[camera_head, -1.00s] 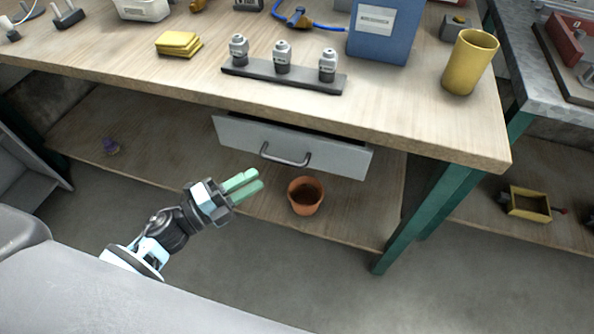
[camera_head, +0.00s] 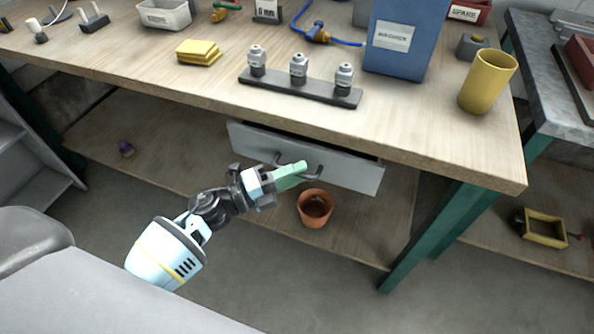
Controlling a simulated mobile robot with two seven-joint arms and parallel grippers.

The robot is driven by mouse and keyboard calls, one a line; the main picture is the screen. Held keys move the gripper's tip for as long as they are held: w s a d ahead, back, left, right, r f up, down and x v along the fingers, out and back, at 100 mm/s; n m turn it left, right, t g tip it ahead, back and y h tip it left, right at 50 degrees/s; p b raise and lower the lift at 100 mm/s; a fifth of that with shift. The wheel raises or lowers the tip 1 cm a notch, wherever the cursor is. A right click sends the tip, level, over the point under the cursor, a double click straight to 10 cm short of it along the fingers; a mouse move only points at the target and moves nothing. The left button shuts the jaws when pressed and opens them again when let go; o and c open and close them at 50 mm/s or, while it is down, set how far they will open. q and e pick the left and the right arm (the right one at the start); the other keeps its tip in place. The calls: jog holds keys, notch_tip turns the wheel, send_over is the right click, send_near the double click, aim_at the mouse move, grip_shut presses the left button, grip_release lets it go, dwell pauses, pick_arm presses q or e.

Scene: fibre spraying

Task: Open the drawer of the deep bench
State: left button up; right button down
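The deep bench (camera_head: 150,75) has a light wooden top and green legs. Its grey drawer (camera_head: 350,170) hangs under the front edge, with a narrow dark gap showing above its front. The drawer's curved metal handle (camera_head: 313,172) is partly hidden by my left gripper. My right gripper is not in view.
A brown pot (camera_head: 315,208) stands on the lower shelf below the drawer. Open floor lies in front.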

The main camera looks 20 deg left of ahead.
pick_arm(q)
jog(key=shift+w+d, duration=0.25)
jog(key=shift+c, duration=0.4)
jog(key=c, duration=0.5)
grip_shut()
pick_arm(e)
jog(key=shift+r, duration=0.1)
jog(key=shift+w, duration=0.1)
